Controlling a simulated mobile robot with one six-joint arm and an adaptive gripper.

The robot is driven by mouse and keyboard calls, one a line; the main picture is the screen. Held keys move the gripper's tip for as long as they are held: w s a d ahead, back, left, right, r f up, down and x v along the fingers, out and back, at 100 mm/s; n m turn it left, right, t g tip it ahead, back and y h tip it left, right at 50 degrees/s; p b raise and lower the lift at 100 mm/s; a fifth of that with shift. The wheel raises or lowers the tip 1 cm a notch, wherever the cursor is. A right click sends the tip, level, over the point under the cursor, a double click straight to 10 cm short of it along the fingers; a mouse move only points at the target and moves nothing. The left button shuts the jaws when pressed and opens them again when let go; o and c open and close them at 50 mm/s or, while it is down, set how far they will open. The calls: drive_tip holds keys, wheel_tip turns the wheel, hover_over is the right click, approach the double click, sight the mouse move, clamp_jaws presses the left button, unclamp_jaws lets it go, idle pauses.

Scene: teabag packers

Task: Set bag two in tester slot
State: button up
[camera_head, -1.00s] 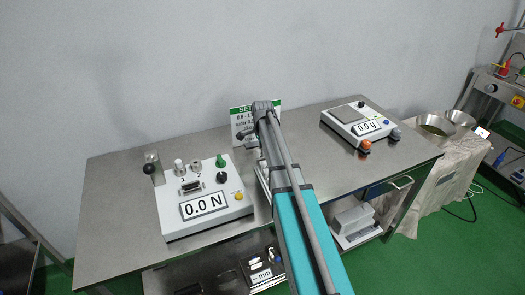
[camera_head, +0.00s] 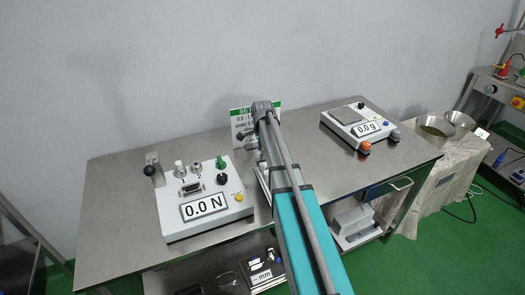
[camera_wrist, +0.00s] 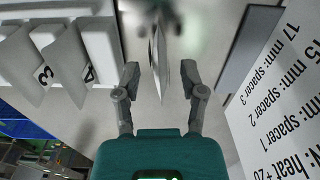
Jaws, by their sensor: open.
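My gripper (camera_wrist: 161,68) is open in the wrist view, with one finger on each side of a thin pale sheet (camera_wrist: 160,55). The sheet looks like a bag seen edge-on; neither finger visibly touches it, and no number shows on it. Pale bags marked 3 (camera_wrist: 38,65) and 4 (camera_wrist: 75,58) stand in a row at the left of that view. In the head view the tester (camera_head: 180,222) is a white box reading 0.0 N, with a small dark slot-like fitting (camera_head: 191,188) on top. My arm hides the gripper and the bags there.
A green-headed sign (camera_head: 238,117) stands behind my arm; its spacer text (camera_wrist: 290,90) fills the wrist view's right side. A scale (camera_head: 345,115) reading 0.0 g sits at the table's right. The steel table (camera_head: 115,215) is clear left of the tester. A blurred green shape (camera_wrist: 165,15) shows beyond the sheet.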

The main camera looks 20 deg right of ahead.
wheel_tip(320, 180, up, 12)
drive_tip(key=p, duration=1.1)
drive_tip(key=shift+f, duration=0.25)
idle(0.4)
drive_tip(key=s+a+n, duration=0.8)
drive_tip(key=s, duration=0.4)
drive_tip(key=s+a+n, duration=0.8)
drive_tip(key=s+n, duration=0.1)
drive_tip(key=s, duration=0.4)
drive_tip(key=shift+n, duration=0.3)
